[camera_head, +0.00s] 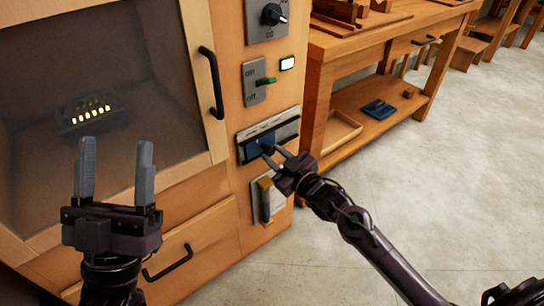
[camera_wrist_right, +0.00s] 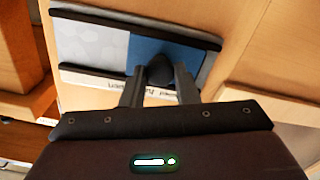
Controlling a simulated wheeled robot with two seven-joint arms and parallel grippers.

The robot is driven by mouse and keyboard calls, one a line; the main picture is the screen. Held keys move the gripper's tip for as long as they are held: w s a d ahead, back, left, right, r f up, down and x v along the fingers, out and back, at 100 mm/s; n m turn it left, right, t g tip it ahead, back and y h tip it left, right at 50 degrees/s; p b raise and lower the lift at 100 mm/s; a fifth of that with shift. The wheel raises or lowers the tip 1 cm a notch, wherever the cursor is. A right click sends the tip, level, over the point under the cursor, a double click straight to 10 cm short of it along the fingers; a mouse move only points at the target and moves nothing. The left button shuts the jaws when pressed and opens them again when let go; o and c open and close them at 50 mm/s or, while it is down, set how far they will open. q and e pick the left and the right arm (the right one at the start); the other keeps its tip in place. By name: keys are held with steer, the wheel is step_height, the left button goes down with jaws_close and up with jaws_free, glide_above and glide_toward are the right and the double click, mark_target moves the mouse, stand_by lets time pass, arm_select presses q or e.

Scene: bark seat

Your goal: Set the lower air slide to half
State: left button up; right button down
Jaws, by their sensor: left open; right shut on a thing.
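The air slide panel (camera_head: 283,134) is set in the wooden cabinet front, with dark rails and a pale lettered strip. Its blue plate (camera_head: 254,146) covers the left part of the track in the head view; the right part is grey. The right wrist view shows the panel turned round, with the blue plate (camera_wrist_right: 196,60) on the right. My right gripper (camera_head: 276,151) is shut on the dark round knob (camera_wrist_right: 160,70) of the blue plate. The strip's lettering is too small to read surely. My left gripper (camera_head: 117,145) is open and empty before the cabinet window.
A door handle (camera_head: 212,84) and drawer handle (camera_head: 168,264) stick out. A wooden bench (camera_head: 354,47) stands right; floor there is clear.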

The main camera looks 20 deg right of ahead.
steer(key=d, duration=0.1)
steer(key=w+d, duration=0.1)
steer(key=shift+d, duration=0.4)
arm_select(q)
steer(key=w+f+g, duration=0.1)
steer(key=d+f+y, duration=0.1)
steer(key=f, duration=0.1)
steer(key=w+f+g, duration=0.1)
steer(key=shift+w+d+f+g+y, duration=0.15)
steer(key=shift+w+f+g+y, duration=0.1)
steer(key=shift+w+g+y, duration=0.1)
arm_select(e)
steer(key=c, duration=1.1)
jaws_free()
arm_select(q)
steer(key=shift+r, duration=0.1)
